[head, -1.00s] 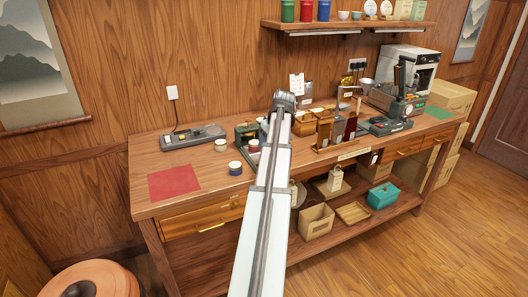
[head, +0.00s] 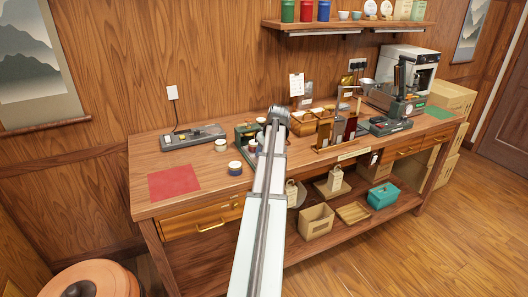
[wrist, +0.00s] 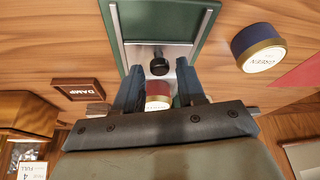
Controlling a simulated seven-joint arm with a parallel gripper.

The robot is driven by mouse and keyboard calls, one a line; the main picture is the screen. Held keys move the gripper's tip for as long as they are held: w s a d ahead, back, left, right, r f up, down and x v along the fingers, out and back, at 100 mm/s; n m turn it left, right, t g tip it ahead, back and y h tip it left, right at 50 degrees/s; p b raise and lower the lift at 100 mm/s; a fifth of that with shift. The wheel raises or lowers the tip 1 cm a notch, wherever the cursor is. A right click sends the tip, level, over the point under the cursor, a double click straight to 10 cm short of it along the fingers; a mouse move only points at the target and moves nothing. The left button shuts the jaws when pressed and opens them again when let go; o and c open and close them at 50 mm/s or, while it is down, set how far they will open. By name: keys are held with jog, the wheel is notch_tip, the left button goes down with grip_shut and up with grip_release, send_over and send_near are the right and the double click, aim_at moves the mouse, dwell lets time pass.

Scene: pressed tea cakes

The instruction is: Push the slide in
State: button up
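The slide (wrist: 142,54) looks like a pale metal plate with a black knob (wrist: 159,66), at the near end of a green device (wrist: 155,18) in the wrist view. I cannot tell how far out it stands. My gripper (wrist: 158,72) has its two dark fingers apart, one on each side of the knob, with visible gaps and nothing held. A red tin with a pale lid (wrist: 158,103) shows between the fingers, nearer the palm. In the head view the green device (head: 243,132) is partly hidden by my arm, and the fingers are hidden.
A dark blue tin (wrist: 258,46) stands right of the device in the wrist view, by a red mat (wrist: 302,70). A small "DAMP" sign (wrist: 78,88) lies left. In the head view, a grey switch box (head: 193,137) and wooden holders (head: 322,130) flank the work area.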

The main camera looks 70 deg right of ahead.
grip_shut()
jog(key=shift+d, duration=0.1)
dwell(0.3)
jog(key=w+d, duration=0.4)
jog(key=w, duration=0.1)
jog(key=shift+d, duration=0.4)
jog(key=shift+r, duration=0.1)
jog(key=shift+o, duration=1)
grip_release()
jog(key=shift+s, duration=0.1)
jog(key=v, duration=1.3)
jog(key=shift+r, duration=0.25)
